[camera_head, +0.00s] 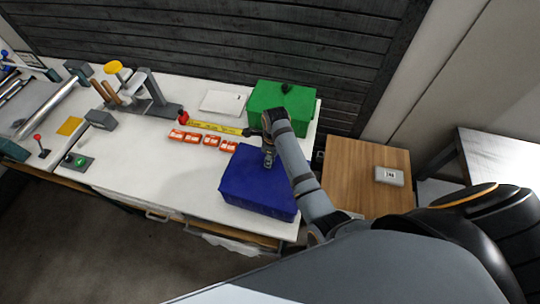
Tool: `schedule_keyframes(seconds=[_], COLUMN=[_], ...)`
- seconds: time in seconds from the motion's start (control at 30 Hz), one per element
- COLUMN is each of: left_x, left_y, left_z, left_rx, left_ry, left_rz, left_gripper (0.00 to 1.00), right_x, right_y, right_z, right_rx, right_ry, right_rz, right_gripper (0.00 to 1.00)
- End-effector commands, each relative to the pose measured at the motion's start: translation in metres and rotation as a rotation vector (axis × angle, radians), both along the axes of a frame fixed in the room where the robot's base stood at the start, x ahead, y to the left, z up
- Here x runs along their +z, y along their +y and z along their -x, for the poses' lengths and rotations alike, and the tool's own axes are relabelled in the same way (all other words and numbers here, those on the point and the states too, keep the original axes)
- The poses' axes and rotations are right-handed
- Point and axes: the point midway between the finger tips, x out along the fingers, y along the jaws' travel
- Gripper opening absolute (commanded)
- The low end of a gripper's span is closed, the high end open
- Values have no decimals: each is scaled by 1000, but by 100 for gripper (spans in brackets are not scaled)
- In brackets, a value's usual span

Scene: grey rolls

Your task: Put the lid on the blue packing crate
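The blue packing crate (252,192) stands at the front right of the white worktable. Its top looks closed by a flat blue surface, which seems to be the lid (250,168); I cannot make out a seam between lid and crate. My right gripper (268,162) points down at the back part of this blue top, with its fingertips at or just above it. The fingers are small and dark, so I cannot tell whether they hold a knob there. My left gripper is not in view.
A green crate (270,103) with a dark knob on top stands behind the blue one. Orange boxes (193,137), a yellow strip (212,127), a red-topped item (183,117) and white paper (223,102) lie to the left. A wooden surface (350,160) adjoins at right.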

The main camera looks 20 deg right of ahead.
Motion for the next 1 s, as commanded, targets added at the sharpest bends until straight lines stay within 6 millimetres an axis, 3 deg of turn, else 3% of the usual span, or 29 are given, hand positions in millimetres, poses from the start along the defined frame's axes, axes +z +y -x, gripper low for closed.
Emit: schedule_keyframes(seconds=[0.23,0.27,0.43,0.77,0.87,1.0], left_x=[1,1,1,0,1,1], left_y=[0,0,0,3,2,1], left_z=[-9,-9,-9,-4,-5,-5], left_rx=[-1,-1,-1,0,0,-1], left_ry=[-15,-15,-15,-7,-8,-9], left_rz=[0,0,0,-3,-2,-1], left_gripper=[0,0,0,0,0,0], right_x=[0,0,0,3,16,50], right_y=[0,0,0,0,-1,-2], right_z=[0,0,0,0,0,1], right_rx=[0,0,0,0,0,0], right_ry=[-1,-1,-1,-1,-3,-6], right_rz=[-1,-1,-1,-1,-1,-2], right_gripper=[0,32,55,55,55,55])
